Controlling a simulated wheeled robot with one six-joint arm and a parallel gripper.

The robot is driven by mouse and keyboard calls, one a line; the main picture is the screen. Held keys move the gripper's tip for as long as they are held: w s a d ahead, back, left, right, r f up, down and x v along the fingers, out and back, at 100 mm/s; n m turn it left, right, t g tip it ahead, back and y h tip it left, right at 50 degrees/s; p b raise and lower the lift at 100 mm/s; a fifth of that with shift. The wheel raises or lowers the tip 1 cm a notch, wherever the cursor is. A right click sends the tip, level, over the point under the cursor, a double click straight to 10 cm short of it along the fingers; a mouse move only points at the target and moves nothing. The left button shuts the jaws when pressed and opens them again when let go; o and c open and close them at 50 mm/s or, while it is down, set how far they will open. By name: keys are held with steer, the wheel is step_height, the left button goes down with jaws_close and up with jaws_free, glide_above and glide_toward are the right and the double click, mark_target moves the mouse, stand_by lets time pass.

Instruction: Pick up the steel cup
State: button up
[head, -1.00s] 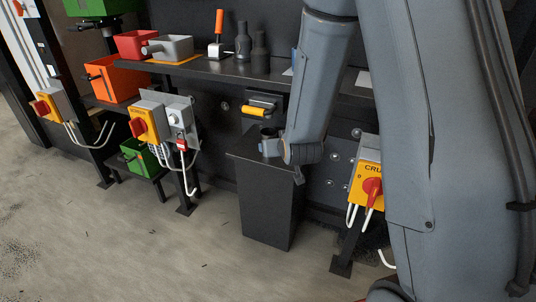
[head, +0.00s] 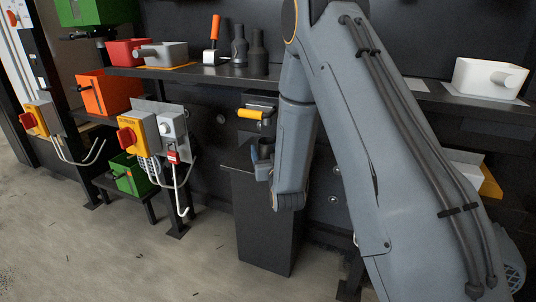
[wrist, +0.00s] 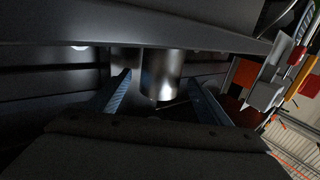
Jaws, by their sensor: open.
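The steel cup (wrist: 163,72) shows in the wrist view as a shiny grey cylinder just beyond and between my fingers. My gripper (wrist: 159,82) is open, with one blue-grey finger on each side of the cup. Whether the fingers touch it I cannot tell. In the head view my gripper (head: 263,164) is low over the top of a dark pedestal (head: 262,225). There the cup is hard to make out, dark and largely hidden by my gripper and wrist.
A yellow-handled device (head: 255,114) is mounted just behind the pedestal. A yellow switch box (head: 137,133) with hanging cables stands left. Floor in front is clear.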

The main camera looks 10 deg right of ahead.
steer(key=shift+w, duration=1.45)
steer(key=shift+c, duration=0.4)
steer(key=c, duration=1.2)
steer(key=shift+r, duration=0.1)
